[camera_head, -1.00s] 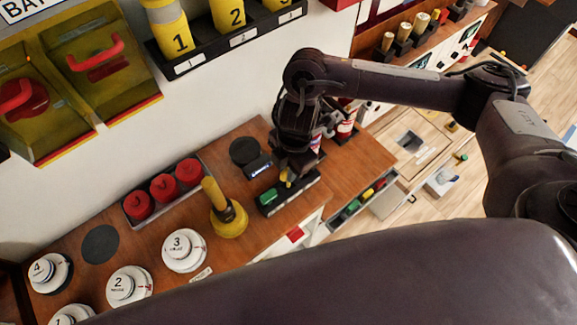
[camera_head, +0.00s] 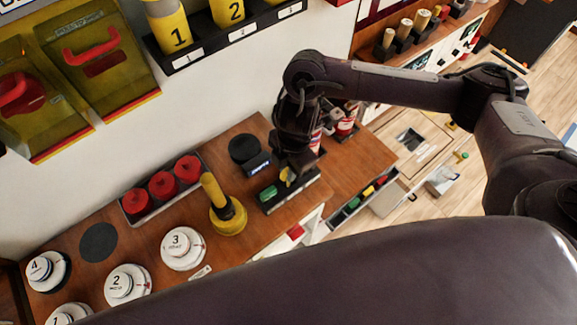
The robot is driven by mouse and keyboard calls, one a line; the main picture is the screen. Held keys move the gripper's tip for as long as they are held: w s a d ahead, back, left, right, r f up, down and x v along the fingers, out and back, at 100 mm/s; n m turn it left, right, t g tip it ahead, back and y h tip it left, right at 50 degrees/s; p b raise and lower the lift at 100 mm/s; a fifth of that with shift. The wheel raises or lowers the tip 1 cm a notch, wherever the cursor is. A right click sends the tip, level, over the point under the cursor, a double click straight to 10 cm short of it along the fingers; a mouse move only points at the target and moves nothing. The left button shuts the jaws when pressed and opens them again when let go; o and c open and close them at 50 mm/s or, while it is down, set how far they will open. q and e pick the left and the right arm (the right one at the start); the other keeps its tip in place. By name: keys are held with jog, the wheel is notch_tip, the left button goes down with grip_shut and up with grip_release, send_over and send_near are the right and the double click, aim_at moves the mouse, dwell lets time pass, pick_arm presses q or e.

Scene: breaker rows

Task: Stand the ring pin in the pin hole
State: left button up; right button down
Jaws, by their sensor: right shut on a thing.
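My right gripper (camera_head: 292,164) is over the right part of the counter, pointing down at a low black block (camera_head: 298,192). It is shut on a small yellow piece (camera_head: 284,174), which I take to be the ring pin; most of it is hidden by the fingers. The piece is at or just above the block's top; I cannot tell whether it touches. A green piece (camera_head: 268,194) sits at the block's left end. The pin hole cannot be made out. My left gripper is not in view.
A black round piece (camera_head: 243,148) and a blue-black box (camera_head: 258,164) are left of the gripper. A yellow handled plunger (camera_head: 228,216), a tray of red knobs (camera_head: 150,205) and white numbered dials (camera_head: 183,248) stand further left.

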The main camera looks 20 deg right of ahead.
jog(key=shift+f+b, duration=0.4)
jog(key=shift+f, duration=0.3)
jog(key=c, duration=1.3)
grip_release()
jog(key=shift+r, duration=0.1)
jog(key=r, duration=0.5)
jog(key=d+r, duration=0.1)
jog(key=r, duration=0.1)
jog(key=shift+w+r+p, duration=0.15)
jog(key=shift+r+p, duration=0.2)
